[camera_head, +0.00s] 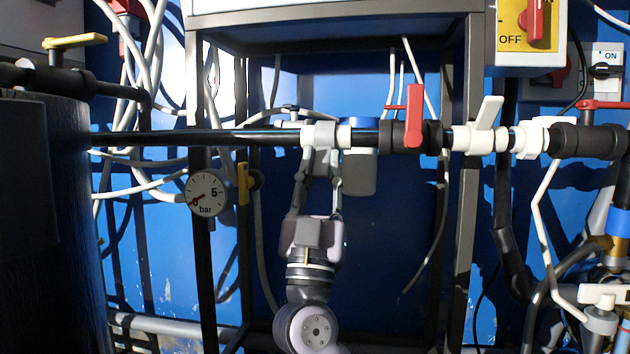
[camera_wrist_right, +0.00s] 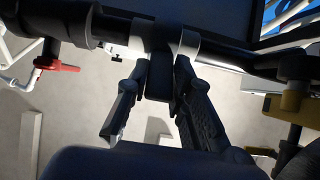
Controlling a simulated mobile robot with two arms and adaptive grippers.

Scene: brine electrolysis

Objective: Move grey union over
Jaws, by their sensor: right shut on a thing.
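The grey union (camera_head: 318,134) sits around the black horizontal pipe (camera_head: 240,137), against a white fitting (camera_head: 344,136) on its right. My right gripper (camera_head: 322,158) reaches up from below and is shut on the union's lower part. In the right wrist view the union (camera_wrist_right: 188,42) shows above the fingers (camera_wrist_right: 160,85), with a dark block between them. The fingers hide part of the union's underside. My left gripper is not in view.
Right along the pipe are a red-handled valve (camera_head: 414,115) and a white valve (camera_head: 486,125). A pressure gauge (camera_head: 206,194) hangs lower left. A grey frame (camera_head: 467,200) stands around the area, with loose hoses behind.

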